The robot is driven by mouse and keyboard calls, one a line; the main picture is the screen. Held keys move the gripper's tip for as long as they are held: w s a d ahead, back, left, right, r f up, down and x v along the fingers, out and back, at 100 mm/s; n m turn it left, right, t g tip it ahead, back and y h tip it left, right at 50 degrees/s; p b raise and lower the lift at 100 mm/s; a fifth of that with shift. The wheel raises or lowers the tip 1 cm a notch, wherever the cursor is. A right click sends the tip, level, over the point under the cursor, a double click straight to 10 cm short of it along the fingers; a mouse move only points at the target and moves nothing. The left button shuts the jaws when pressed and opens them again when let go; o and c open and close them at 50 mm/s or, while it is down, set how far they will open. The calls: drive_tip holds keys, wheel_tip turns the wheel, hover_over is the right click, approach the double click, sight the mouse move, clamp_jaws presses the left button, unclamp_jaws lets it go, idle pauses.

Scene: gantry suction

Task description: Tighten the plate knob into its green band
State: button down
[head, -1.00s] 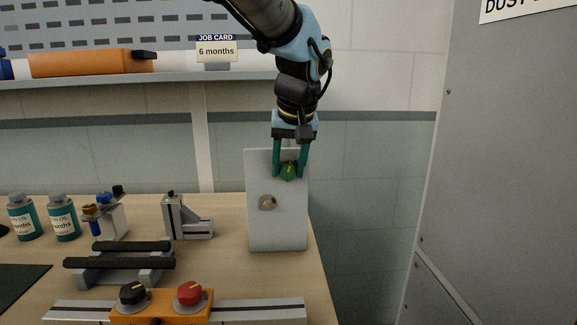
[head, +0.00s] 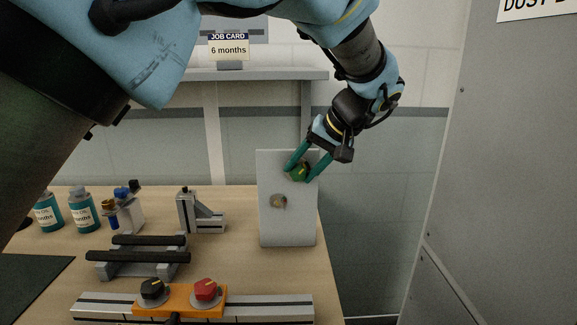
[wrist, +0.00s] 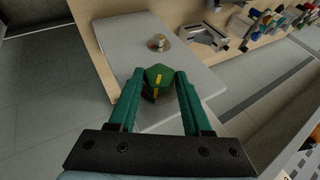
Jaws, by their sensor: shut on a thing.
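The plate knob (head: 299,172) is green with a yellow mark and sits high on the upright grey plate (head: 286,228). In the wrist view the knob (wrist: 158,76) lies between the two green fingers of my gripper (wrist: 160,84), its yellow mark facing the camera. My gripper (head: 308,166) is shut on the knob and tilted, coming in from the upper right. A dark part shows under the knob in the wrist view. I cannot make out the green band around the knob.
An orange block with a black knob (head: 152,288) and a red knob (head: 205,289) sits on a rail in front. A grey bracket (head: 200,213), black bars (head: 140,257) and teal bottles (head: 84,212) stand to the left. A grey cabinet (head: 500,150) stands on the right.

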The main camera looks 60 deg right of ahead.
drive_tip(key=shift+c, duration=1.7)
unclamp_jaws()
drive_tip(key=b+v, duration=0.2)
drive_tip(key=v, duration=0.8)
drive_tip(key=shift+s+r, duration=0.15)
drive_tip(key=shift+r, duration=0.2)
